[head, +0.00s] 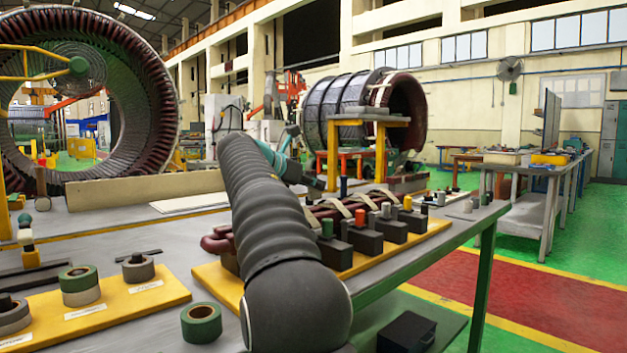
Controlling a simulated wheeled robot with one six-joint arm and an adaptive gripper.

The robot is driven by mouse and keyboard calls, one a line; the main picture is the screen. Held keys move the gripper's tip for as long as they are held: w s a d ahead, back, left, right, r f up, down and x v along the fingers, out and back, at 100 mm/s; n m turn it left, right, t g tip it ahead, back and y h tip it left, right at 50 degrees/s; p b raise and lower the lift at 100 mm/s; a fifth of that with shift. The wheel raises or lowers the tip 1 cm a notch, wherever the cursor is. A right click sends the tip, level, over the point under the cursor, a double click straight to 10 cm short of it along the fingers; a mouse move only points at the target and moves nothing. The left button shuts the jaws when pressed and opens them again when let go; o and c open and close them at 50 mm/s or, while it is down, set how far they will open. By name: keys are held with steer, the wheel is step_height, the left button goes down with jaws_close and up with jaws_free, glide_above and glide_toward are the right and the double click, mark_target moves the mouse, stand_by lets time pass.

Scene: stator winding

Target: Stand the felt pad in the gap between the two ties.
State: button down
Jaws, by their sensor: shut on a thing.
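A dark red coil (327,212) lies on several dark blocks on a yellow board at the middle of the bench. Pale ties (340,208) are wrapped around it, with another tie (366,201) further right. My arm crosses the left part of the coil and hides it. My gripper (315,184) shows small and dark beyond the teal wrist, above and behind the coil's left part. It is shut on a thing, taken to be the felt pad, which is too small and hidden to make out. I cannot tell its tilt or its distance from the ties.
Dark blocks with coloured pegs (364,237) line the coil's near side. Green-and-grey rolls (201,323) and a yellow board (150,298) with rolls lie at the left. A yellow stand (388,155) rises behind the coil. The bench's right edge is close to the coil board.

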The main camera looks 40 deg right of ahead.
steer(key=shift+f+b, duration=1.4)
steer(key=shift+f, duration=0.95)
steer(key=c, duration=1.1)
jaws_free()
steer(key=shift+f, duration=0.1)
steer(key=v, duration=1.2)
